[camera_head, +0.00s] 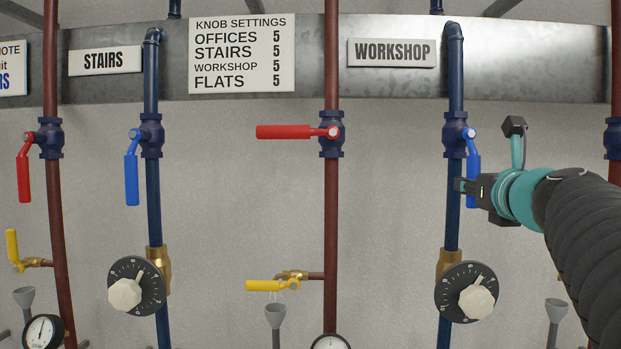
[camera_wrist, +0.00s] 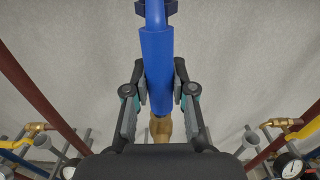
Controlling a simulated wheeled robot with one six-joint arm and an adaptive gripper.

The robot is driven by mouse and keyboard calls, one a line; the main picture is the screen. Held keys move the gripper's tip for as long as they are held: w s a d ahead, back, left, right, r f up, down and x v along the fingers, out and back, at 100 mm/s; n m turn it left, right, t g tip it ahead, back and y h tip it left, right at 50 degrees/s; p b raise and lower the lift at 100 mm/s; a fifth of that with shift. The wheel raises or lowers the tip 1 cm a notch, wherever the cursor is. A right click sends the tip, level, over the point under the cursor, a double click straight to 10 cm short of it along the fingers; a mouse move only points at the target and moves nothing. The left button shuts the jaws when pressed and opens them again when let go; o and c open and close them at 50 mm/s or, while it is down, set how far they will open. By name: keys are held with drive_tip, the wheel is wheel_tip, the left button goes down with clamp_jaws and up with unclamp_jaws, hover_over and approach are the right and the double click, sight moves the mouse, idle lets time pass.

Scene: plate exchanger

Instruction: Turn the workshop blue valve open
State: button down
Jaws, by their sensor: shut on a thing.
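The workshop blue valve has a blue lever handle (camera_head: 473,155) on a dark blue valve body (camera_head: 455,134), below the WORKSHOP sign (camera_head: 392,52). The handle hangs straight down, beside and along the dark blue pipe. My gripper (camera_head: 464,187) reaches in from the right at the handle's lower part and hides some of it. In the wrist view the blue handle (camera_wrist: 157,45) runs between the two fingers of my gripper (camera_wrist: 159,85). The fingers are shut on it.
A dial knob (camera_head: 466,292) sits below on the same pipe. A red lever (camera_head: 292,132) lies level on the red pipe to the left. A yellow lever (camera_head: 271,286) is lower left. Bare wall lies between the pipes.

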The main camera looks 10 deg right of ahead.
sight(467, 127)
drive_tip(key=shift+a, duration=0.2)
idle(0.3)
drive_tip(key=c, duration=0.9)
unclamp_jaws()
drive_tip(key=shift+c, duration=0.2)
drive_tip(key=shift+r, duration=0.1)
wheel_tip(467, 127, up, 10)
drive_tip(key=shift+f, duration=0.1)
drive_tip(key=shift+s, duration=0.1)
